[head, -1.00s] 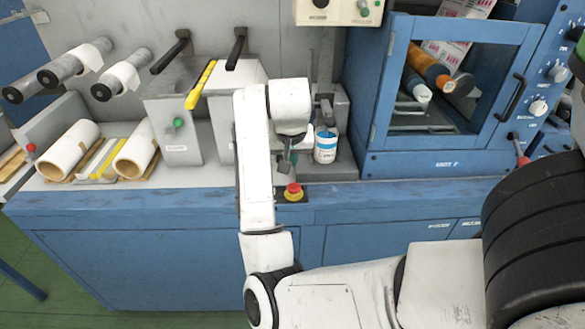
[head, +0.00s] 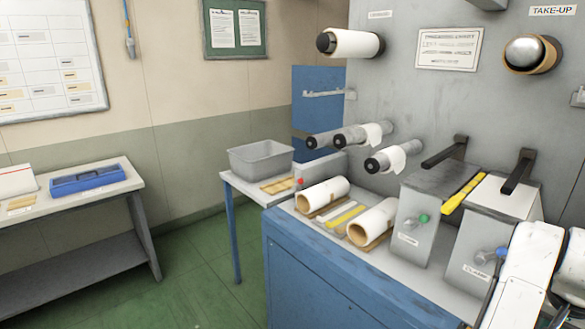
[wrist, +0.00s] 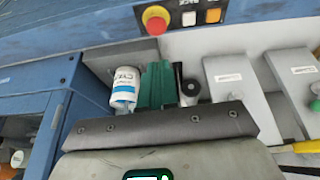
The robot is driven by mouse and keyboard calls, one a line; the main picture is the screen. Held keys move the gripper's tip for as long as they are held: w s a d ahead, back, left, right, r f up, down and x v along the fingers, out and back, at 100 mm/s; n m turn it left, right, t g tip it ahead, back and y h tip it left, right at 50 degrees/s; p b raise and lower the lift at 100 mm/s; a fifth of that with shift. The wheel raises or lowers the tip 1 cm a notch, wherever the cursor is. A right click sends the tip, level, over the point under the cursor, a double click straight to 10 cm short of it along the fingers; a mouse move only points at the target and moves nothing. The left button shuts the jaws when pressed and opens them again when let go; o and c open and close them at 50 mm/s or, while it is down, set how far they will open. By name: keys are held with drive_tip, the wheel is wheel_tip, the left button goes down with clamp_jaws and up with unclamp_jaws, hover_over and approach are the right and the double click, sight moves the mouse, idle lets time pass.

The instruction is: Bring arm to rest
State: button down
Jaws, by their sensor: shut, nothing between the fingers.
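My arm (head: 530,270) shows only as white links at the lower right edge of the head view, beside the clamp blocks; its end is not visible there. In the wrist view my gripper (wrist: 157,78) has its green fingers shut together with nothing between them. A white can with a blue label (wrist: 123,88) stands just left of the fingers in that view. I cannot tell how far the fingers are from it.
A red stop button (wrist: 155,17) lies beyond the fingers in the wrist view. Grey clamp blocks (head: 420,225) and white rolls (head: 372,222) occupy the blue bench (head: 320,275). A grey bin (head: 262,158) sits on a side table. Green floor (head: 195,270) is clear at left.

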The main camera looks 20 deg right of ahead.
drive_tip(key=s+a+f+n+y, duration=0.1)
drive_tip(key=s+a+f+n, duration=0.1)
drive_tip(key=a+f+n, duration=0.5)
drive_tip(key=s+a+f+n, duration=0.3)
drive_tip(key=a+f, duration=0.7)
drive_tip(key=a, duration=0.1)
drive_tip(key=s+a+f+n+y, duration=0.2)
drive_tip(key=s+a+f, duration=0.3)
drive_tip(key=a, duration=0.5)
drive_tip(key=shift+s+f+n+y, duration=0.2)
drive_tip(key=shift+s+n+y, duration=0.25)
drive_tip(key=shift+s, duration=0.4)
